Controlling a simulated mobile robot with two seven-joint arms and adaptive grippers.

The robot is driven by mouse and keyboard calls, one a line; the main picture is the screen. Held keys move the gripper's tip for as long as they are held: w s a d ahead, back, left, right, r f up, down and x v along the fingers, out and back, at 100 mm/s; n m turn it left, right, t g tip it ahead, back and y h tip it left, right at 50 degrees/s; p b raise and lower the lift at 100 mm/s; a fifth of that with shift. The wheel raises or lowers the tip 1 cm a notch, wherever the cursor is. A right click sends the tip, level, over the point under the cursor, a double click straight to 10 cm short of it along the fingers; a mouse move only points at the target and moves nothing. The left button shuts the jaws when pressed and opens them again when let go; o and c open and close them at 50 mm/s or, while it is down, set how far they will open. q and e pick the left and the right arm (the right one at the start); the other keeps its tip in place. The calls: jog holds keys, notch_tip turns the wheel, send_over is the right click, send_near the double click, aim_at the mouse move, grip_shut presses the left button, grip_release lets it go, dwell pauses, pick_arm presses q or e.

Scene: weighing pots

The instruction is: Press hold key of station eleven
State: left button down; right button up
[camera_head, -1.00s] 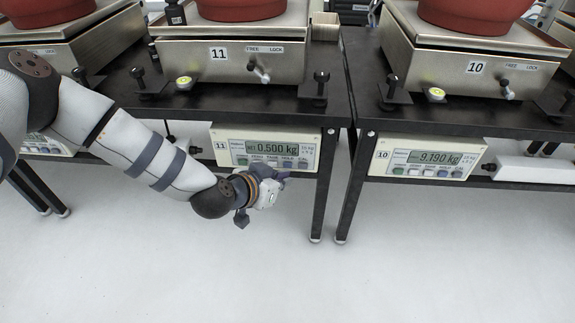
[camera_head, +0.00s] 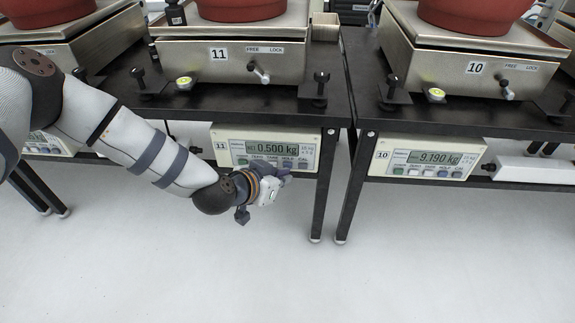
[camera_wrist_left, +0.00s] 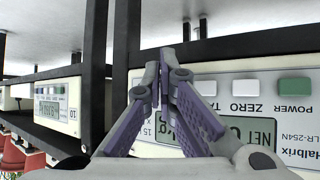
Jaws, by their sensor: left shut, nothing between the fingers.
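The station 11 indicator (camera_head: 230,148) hangs under the front edge of the table and reads NET 0.500 kg. Its row of keys runs below the display, with the HOLD label (camera_head: 289,162) towards the right. My left gripper (camera_head: 286,170) is shut and empty, with its fingertips close to the HOLD key. In the left wrist view the indicator (camera_wrist_left: 222,106) appears upside down. The shut fingertips (camera_wrist_left: 165,68) there cover the area beside the TARE key, so the hold key is hidden and I cannot tell whether they touch it. My right gripper is not in view.
The station 10 indicator (camera_head: 425,160) reads 9.190 kg on the neighbouring table. Table legs (camera_head: 328,195) stand right of the station 11 indicator. Scales bearing red pots (camera_head: 242,8) are above. The floor (camera_head: 400,270) in front is clear.

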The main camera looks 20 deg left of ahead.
pick_arm(q)
jog(key=shift+w+a, duration=0.1)
jog(key=shift+w, duration=0.35)
dwell(0.6)
dwell(0.4)
jog(key=shift+s+d+p, duration=0.2)
jog(key=shift+s+p, duration=0.3)
jog(key=shift+s, duration=0.35)
jog(key=s+p, duration=0.1)
jog(key=s, duration=0.1)
jog(key=s+d+p, duration=0.1)
jog(key=s, duration=0.1)
jog(key=shift+s+d+p, duration=0.2)
jog(key=shift+s+p, duration=0.1)
jog(key=shift+s, duration=0.1)
